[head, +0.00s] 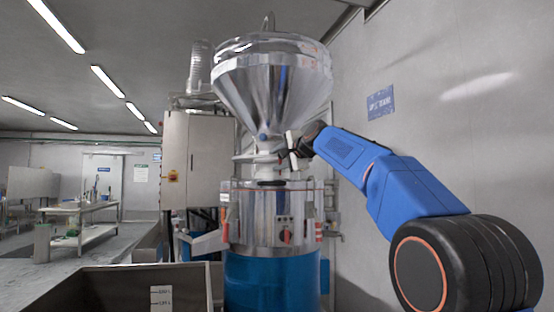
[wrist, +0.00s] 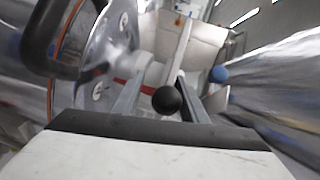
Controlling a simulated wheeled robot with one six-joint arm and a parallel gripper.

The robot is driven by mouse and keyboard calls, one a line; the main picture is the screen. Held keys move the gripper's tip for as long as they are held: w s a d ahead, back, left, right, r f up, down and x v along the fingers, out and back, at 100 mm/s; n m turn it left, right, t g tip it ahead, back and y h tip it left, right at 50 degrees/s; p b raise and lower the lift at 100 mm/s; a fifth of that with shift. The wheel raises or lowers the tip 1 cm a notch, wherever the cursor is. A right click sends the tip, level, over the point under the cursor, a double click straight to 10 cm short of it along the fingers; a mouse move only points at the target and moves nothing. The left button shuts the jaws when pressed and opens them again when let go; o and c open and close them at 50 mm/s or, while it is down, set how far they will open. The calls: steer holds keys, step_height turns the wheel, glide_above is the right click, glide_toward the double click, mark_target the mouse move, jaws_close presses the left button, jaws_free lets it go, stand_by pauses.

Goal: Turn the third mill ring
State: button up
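The bean grinder has a steel hopper (head: 270,85) above a narrow neck with pale mill rings (head: 262,158). I cannot tell which ring is the third. My gripper (head: 292,150) is at the right side of this neck in the head view, where its fingers are small and hard to separate from the machine. In the wrist view, my gripper (wrist: 162,105) has its two grey fingers spread apart. A black ball knob (wrist: 167,100) on a pale lever (wrist: 180,50) shows in the gap between them. I see no finger clearly pressing on the knob.
The steel grinder body (head: 265,212) with a red switch stands on a blue base (head: 270,282) below the neck. A grey cabinet (head: 190,155) stands behind left, and an open bin (head: 120,290) sits front left. A wall (head: 450,130) bounds the right.

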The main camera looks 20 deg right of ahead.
steer(key=shift+s+r, duration=0.15)
steer(key=shift+r, duration=0.05)
steer(key=shift+s+r, duration=0.1)
steer(key=shift+s, duration=0.35)
steer(key=v, duration=1.6)
steer(key=shift+s+d, duration=0.2)
